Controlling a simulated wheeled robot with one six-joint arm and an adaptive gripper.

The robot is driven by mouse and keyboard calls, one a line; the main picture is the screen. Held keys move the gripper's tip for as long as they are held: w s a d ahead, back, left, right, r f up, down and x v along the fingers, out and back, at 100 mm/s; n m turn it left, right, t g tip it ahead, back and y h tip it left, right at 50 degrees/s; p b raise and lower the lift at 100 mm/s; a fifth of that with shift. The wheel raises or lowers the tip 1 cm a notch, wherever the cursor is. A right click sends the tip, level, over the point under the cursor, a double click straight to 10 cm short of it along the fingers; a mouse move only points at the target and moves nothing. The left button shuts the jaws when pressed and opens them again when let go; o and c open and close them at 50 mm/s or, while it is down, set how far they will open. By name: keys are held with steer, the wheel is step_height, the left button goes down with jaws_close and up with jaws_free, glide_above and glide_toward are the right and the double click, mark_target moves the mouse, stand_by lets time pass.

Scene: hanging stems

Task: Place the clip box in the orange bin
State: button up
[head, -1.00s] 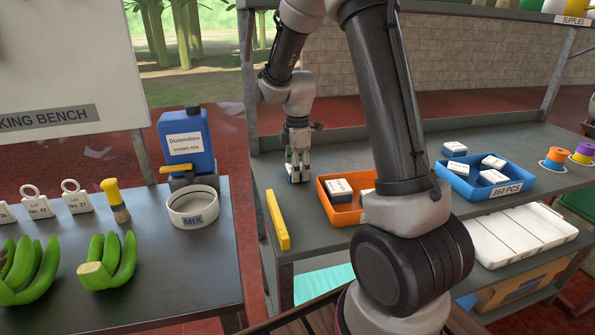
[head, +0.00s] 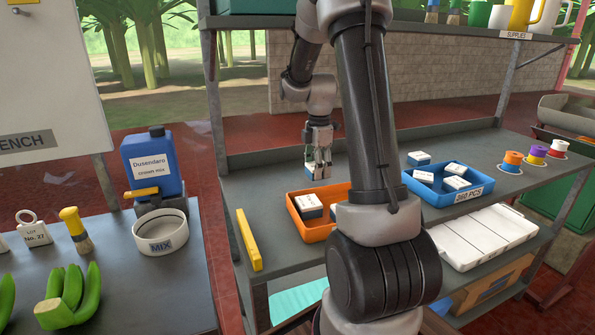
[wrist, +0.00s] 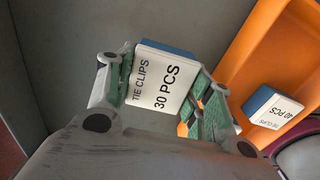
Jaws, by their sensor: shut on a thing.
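My gripper (head: 318,168) is shut on a clip box, a small white box with a blue side, labelled "TIE CLIPS 30 PCS" in the wrist view (wrist: 158,80). The green-padded fingers are on either side of it. In the head view the gripper is behind the orange bin (head: 318,235), over the grey shelf. The bin also shows at the right of the wrist view (wrist: 256,58), beside the held box. It contains white-and-blue boxes; one reads "40 PCS" (wrist: 275,108). My arm hides the bin's right part. I cannot tell how high the held box is.
A blue bin (head: 432,192) with several boxes stands right of my arm, and one box (head: 419,158) lies behind it. A yellow bar (head: 249,240) is at the shelf's left edge. Coloured spools (head: 536,153) stand at the right. An upper shelf crosses above.

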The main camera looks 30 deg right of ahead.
steer(key=shift+s+d, duration=0.2)
steer(key=shift+d, duration=0.65)
steer(key=shift+m, duration=1.2)
steer(key=m, duration=0.4)
steer(key=shift+w+r, duration=0.15)
steer(key=shift+w, duration=0.2)
steer(key=w+a+m, duration=0.2)
steer(key=m, duration=0.1)
steer(key=shift+w+a, duration=0.2)
steer(key=shift+a, duration=0.2)
steer(key=w+a+m, duration=0.1)
steer(key=a, duration=0.1)
steer(key=w+a, duration=0.1)
steer(key=a, duration=0.1)
steer(key=w+a+m, duration=0.1)
steer(key=a, duration=0.1)
steer(key=shift+w+a+f+m, duration=0.15)
steer(key=shift+w+f+m, duration=0.1)
steer(key=shift+f+m, duration=0.1)
steer(key=a, duration=0.2)
steer(key=w+a, duration=0.1)
steer(key=a, duration=0.1)
steer(key=w+a, duration=0.1)
steer(key=a, duration=0.1)
steer(key=shift+w+a+f, duration=0.1)
steer(key=shift+a+f, duration=0.15)
steer(key=shift+f, duration=0.05)
steer(key=n, duration=0.2)
glide_above(240, 193)
steer(key=shift+f, duration=0.4)
